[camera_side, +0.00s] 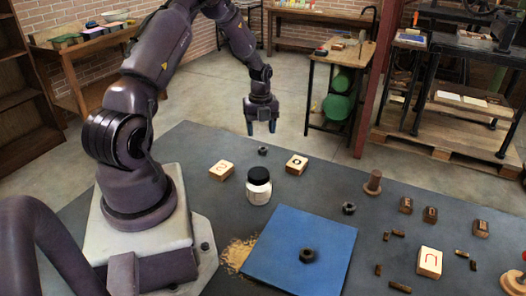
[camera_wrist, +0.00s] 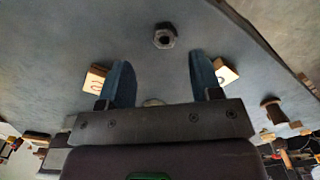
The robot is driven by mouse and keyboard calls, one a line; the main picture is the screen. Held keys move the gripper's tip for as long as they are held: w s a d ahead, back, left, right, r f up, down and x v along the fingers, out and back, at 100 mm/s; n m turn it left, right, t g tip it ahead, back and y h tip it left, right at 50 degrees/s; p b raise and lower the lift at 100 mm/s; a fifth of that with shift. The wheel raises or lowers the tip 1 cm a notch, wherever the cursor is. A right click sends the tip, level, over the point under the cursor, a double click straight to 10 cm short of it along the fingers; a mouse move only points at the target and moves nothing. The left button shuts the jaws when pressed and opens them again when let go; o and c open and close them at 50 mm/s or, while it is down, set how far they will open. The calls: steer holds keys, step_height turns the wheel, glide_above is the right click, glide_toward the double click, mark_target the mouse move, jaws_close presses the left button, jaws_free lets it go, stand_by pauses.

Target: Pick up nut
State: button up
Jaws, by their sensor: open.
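Dark hex nuts lie in three places in the side view. One far nut (camera_side: 263,151) is on the grey table between two wooden blocks. Another nut (camera_side: 348,208) lies on the table right of the jar. A third nut (camera_side: 307,255) rests on the blue mat (camera_side: 285,225). My gripper (camera_side: 261,129) hangs above the far end of the table, fingers down, open and empty, above and apart from the far nut. In the wrist view a single nut (camera_wrist: 164,38) lies flat beyond the open fingers (camera_wrist: 162,68), roughly centred between them; its hole shows.
A white jar with black lid (camera_side: 259,187) stands between a left block (camera_side: 221,170) and a right block (camera_side: 297,165). A wooden peg on a base (camera_side: 373,183), stamped blocks (camera_side: 430,262) and several small brass pieces (camera_side: 397,233) lie to the right. Brown shavings (camera_side: 236,253) lie beside the mat.

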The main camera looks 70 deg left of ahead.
mark_target(262, 147)
steer(key=f, duration=0.6)
steer(key=shift+w+f, duration=0.25)
steer(key=shift+f, duration=0.1)
steer(key=c, duration=1)
